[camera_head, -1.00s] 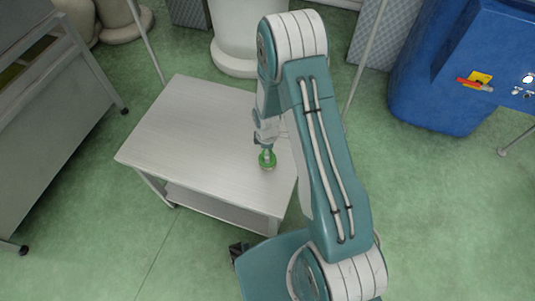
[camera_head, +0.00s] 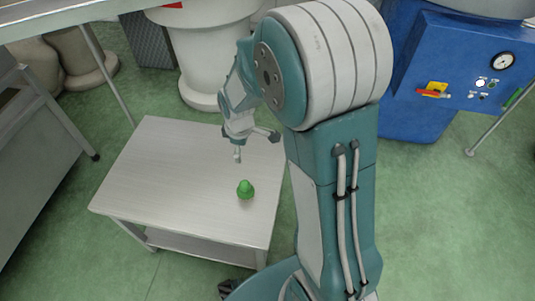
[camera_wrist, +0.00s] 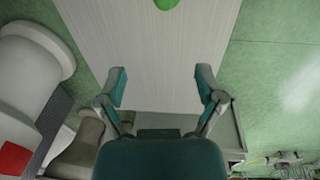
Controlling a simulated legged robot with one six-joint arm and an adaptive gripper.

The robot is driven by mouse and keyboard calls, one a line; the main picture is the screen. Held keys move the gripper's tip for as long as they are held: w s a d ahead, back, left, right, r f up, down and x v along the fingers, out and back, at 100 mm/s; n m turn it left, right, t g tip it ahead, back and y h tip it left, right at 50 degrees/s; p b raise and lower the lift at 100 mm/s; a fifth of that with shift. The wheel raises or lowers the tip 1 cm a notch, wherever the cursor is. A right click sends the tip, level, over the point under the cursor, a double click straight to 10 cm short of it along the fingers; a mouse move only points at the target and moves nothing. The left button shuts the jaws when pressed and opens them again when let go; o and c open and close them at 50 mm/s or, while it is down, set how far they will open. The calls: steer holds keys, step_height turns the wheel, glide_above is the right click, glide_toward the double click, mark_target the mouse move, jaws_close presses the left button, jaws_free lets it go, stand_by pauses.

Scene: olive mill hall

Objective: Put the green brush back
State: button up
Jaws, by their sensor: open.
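The green brush (camera_head: 245,190) stands on the light tabletop of a low table (camera_head: 170,170), near its right front part. It looks like a small rounded green piece with a knob on top. My gripper (camera_head: 238,150) is above the table, behind the brush in the head view and apart from it. In the wrist view my gripper (camera_wrist: 162,85) has its two fingers wide apart with only bare tabletop between them. A piece of the brush (camera_wrist: 166,4) shows at the top edge there, cut off by the frame.
A blue machine (camera_head: 425,75) with a gauge and a red-and-yellow switch stands at the right. A white pedestal (camera_head: 200,55) stands behind the table. A grey metal unit (camera_head: 35,150) is at the left. Green floor is open at the lower right.

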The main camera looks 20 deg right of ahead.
steer(key=s+r+m+t, duration=0.4)
steer(key=s+r+m, duration=0.6)
steer(key=s+r, duration=0.9)
steer(key=shift+s+r+m, duration=0.25)
steer(key=shift+r+m, duration=0.15)
steer(key=shift+r, duration=0.4)
